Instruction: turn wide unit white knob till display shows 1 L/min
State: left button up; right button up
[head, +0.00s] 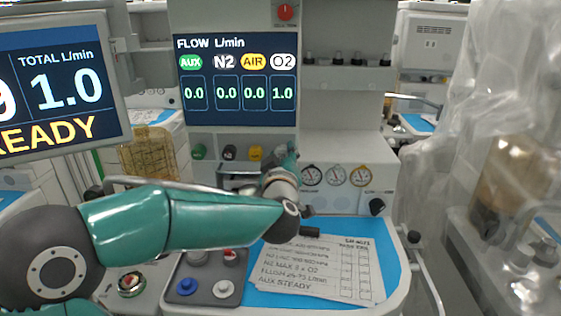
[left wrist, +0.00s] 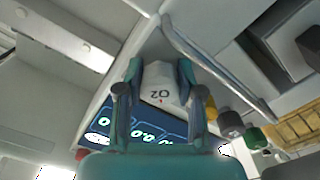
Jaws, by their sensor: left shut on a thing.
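The white O2 knob (left wrist: 162,84) sits between the two fingers of my left gripper (left wrist: 160,68) in the left wrist view, and the fingers are shut on its sides. In the head view my left gripper (head: 286,158) is at the right end of the knob row and hides the white knob. The flow display (head: 236,82) above reads 0.0 for AUX, N2 and AIR, and 1.0 for O2. The tilted monitor (head: 62,85) at left reads TOTAL 1.0 L/min with READY below. My right gripper is not in view.
Green (head: 198,151), black (head: 229,152) and yellow (head: 256,152) knobs stand left of my gripper. Three gauges (head: 336,175) are to its right. A printed sheet (head: 318,268) lies on the blue work surface (head: 376,232) below. Clear plastic sheeting (head: 480,130) hangs at the right.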

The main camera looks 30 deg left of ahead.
pick_arm(q)
jog(key=shift+f, duration=0.2)
jog(key=shift+s, duration=0.1)
jog(key=o, duration=0.9)
jog(key=shift+a, duration=0.1)
jog(key=v, duration=1.2)
